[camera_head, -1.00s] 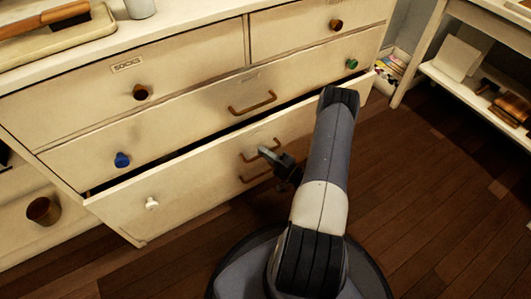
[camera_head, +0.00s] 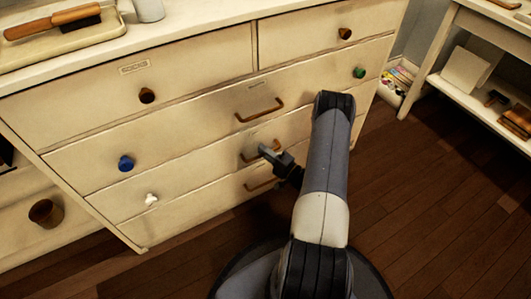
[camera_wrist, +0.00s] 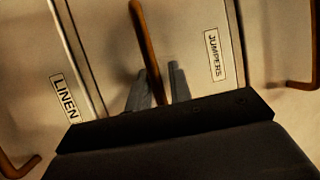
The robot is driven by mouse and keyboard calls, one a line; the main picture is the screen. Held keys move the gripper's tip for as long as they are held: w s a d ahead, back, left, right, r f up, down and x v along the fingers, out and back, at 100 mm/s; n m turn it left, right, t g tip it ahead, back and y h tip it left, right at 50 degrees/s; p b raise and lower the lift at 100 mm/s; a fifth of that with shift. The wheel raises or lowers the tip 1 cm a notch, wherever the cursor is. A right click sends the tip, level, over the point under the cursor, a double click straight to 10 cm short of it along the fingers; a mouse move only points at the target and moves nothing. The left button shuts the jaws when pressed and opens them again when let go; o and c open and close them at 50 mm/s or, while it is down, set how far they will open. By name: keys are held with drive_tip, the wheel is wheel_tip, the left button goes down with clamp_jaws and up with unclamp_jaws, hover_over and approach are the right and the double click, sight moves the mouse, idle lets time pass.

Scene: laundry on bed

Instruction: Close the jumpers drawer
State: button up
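The cream jumpers drawer (camera_head: 190,182) has a white knob and a brown bar handle (camera_head: 250,156). Its front now looks level with the drawer above, with no dark gap showing. The JUMPERS label (camera_wrist: 213,55) shows in the wrist view, right of the brown handle (camera_wrist: 143,40). My gripper (camera_head: 265,151) is at this handle. In the wrist view its two grey fingers (camera_wrist: 160,85) stand apart, one on each side of the handle's end. I see no firm grip on the handle; my wrist hides the finger bases.
The drawer above (camera_head: 190,145) has a blue and a green knob and is shut. The LINEN label (camera_wrist: 65,97) marks the drawer below. A shelf unit (camera_head: 490,112) stands at right.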

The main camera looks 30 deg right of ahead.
drive_tip(key=shift+a+f, duration=0.1)
drive_tip(key=shift+f, duration=0.1)
drive_tip(key=p+v, duration=0.2)
drive_tip(key=v, duration=0.9)
drive_tip(key=shift+r, duration=0.25)
drive_tip(key=shift+w, duration=0.1)
drive_tip(key=b+x, duration=0.1)
drive_tip(key=x, duration=0.4)
drive_tip(key=b+x, duration=0.1)
drive_tip(key=x, duration=0.5)
drive_tip(key=shift+a+f, duration=0.1)
drive_tip(key=shift+f, duration=0.15)
drive_tip(key=s+p, duration=0.1)
drive_tip(key=s, duration=0.2)
drive_tip(key=shift+d, duration=0.2)
